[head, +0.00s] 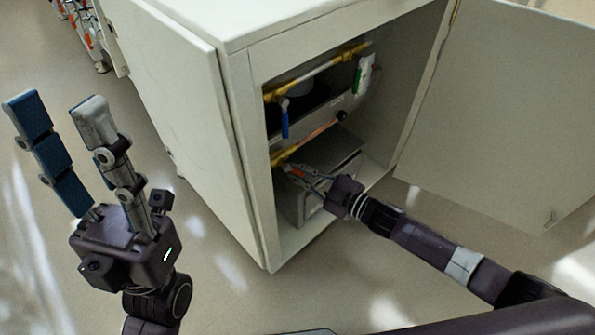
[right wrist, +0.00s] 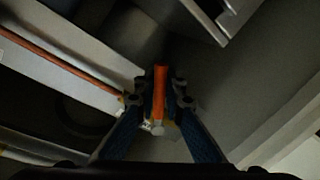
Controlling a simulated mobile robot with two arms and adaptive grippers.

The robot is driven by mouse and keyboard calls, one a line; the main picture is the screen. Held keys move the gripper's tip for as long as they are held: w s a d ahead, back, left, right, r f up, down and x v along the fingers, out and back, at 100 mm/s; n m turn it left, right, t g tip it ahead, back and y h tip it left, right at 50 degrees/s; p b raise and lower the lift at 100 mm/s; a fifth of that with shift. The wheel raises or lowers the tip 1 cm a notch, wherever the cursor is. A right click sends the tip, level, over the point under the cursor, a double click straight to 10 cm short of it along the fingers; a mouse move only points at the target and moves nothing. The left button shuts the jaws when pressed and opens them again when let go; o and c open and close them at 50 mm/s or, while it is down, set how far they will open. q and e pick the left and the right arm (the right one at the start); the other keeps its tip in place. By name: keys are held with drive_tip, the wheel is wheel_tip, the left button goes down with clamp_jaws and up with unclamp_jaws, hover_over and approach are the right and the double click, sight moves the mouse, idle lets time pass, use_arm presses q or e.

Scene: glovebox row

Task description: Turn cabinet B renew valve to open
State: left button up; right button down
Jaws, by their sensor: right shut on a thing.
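The open white cabinet (head: 235,120) holds two yellow-ended pipes with valves. A valve with an orange handle (right wrist: 159,92) sits on the lower pipe, and its handle also shows small in the head view (head: 297,173). My right gripper (right wrist: 160,104) reaches in through the doorway and is shut on this orange handle, one finger on each side. A valve with a blue handle (head: 285,122) hangs down from the upper pipe (head: 318,72). I cannot read a label that names either valve. My left gripper (head: 60,112) is open and empty, raised outside the cabinet at the left.
The cabinet door (head: 500,115) stands wide open at the right. A green and white tag (head: 362,75) hangs near the upper pipe's right end. The floor (head: 225,235) in front is clear.

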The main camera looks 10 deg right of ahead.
drive_tip(key=c, duration=2)
unclamp_jaws()
drive_tip(key=shift+s+d, duration=0.1)
drive_tip(key=shift+s, duration=0.05)
drive_tip(key=v, duration=1.1)
drive_tip(key=shift+s+d, duration=0.25)
drive_tip(key=shift+d, duration=0.05)
